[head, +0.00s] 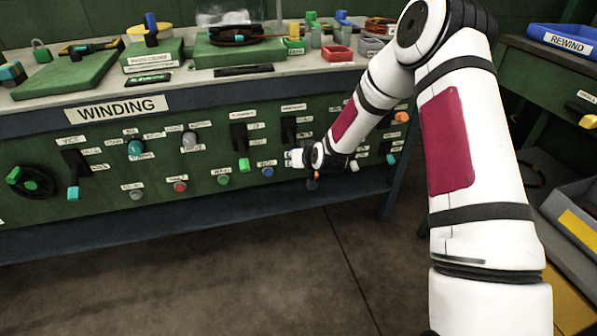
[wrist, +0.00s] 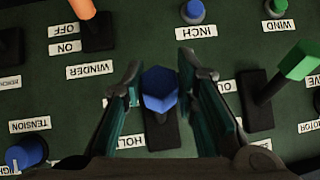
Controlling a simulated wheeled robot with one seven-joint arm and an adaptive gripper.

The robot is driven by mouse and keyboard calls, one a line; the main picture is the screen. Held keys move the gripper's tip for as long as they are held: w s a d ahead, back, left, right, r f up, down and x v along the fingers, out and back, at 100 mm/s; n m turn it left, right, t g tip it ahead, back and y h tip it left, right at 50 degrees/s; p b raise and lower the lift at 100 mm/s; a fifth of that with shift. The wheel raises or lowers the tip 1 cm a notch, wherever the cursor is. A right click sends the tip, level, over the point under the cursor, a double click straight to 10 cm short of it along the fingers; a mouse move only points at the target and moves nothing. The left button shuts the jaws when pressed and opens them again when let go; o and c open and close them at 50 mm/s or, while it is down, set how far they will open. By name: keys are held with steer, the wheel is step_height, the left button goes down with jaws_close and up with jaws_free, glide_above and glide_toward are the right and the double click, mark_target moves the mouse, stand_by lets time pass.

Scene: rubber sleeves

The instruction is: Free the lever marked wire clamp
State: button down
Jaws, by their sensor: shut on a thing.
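My gripper (wrist: 165,85) has its fingers on either side of a lever with a blue hexagonal knob (wrist: 158,90) and is shut on it. The lever stands on a black slotted plate (wrist: 160,132) on the green panel. The labels beside it are partly covered by the fingers; only pieces such as HOL and OL show, so the name wire clamp is not readable. In the head view my gripper (head: 298,158) is at the panel, below a black lever plate (head: 289,130); the knob is hidden there.
In the wrist view, upside down, a green lever (wrist: 298,62) stands close on the right and an orange WINDER lever (wrist: 83,10) at upper left. A blue INCH button (wrist: 193,11) and a blue TENSION knob (wrist: 26,153) are near. The WINDING bench (head: 117,108) carries green blocks on top.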

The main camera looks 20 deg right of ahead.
steer(key=shift+w+f+t+b, duration=0.3)
steer(key=shift+f+t+b, duration=0.4)
steer(key=shift+b, duration=0.75)
steer(key=c, duration=1.2)
jaws_free()
steer(key=shift+c, duration=0.2)
steer(key=v, duration=1.2)
steer(key=shift+f, duration=0.1)
